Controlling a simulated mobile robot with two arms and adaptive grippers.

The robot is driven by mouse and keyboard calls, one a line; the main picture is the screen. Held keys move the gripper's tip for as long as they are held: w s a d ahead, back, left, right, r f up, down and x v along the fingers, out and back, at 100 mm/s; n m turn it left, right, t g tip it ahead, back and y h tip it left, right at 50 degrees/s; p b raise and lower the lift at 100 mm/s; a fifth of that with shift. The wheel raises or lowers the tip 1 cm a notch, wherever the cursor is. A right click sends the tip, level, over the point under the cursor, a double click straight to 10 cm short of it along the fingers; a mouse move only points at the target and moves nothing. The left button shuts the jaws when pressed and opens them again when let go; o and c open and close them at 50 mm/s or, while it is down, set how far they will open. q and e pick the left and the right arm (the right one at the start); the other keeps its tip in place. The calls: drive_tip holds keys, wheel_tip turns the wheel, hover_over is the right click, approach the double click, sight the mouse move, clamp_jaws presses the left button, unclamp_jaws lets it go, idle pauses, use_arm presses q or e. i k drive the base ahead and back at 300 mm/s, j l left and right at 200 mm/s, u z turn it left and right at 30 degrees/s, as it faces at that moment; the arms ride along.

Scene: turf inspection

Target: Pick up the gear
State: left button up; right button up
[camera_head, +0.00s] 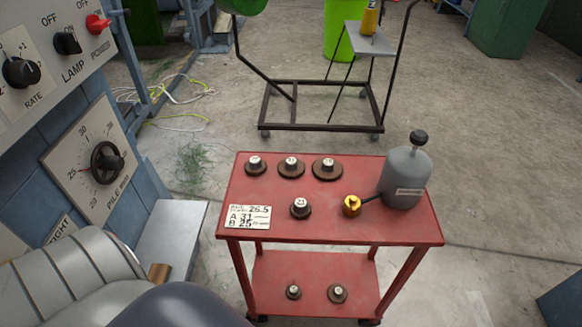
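A red two-shelf cart (400,230) stands in the middle right of the head view. Several dark brown gear-like discs with pale, marked hubs sit on it. Three stand in a row at the back of the top shelf: left (255,166), middle (291,167) and right (327,170), the right one looking widest. Another gear (300,208) sits in front of them. Two smaller ones, left (293,292) and right (337,294), are on the lower shelf. I cannot tell which one the task means. Neither of my grippers is in view.
A grey bottle (403,178) with a brass-coloured end piece (351,205) stands at the cart's right. A number card (248,217) lies front left. A control panel with a pile dial (106,162) is at left. A black trolley (320,126) stands behind.

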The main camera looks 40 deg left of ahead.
sight(292, 169)
drive_tip(key=u, duration=4.65)
drive_tip(key=k+z, duration=0.1)
drive_tip(key=z, duration=3.25)
drive_tip(key=l+u, duration=0.35)
drive_tip(key=u, duration=0.15)
drive_tip(key=l+u, duration=0.45)
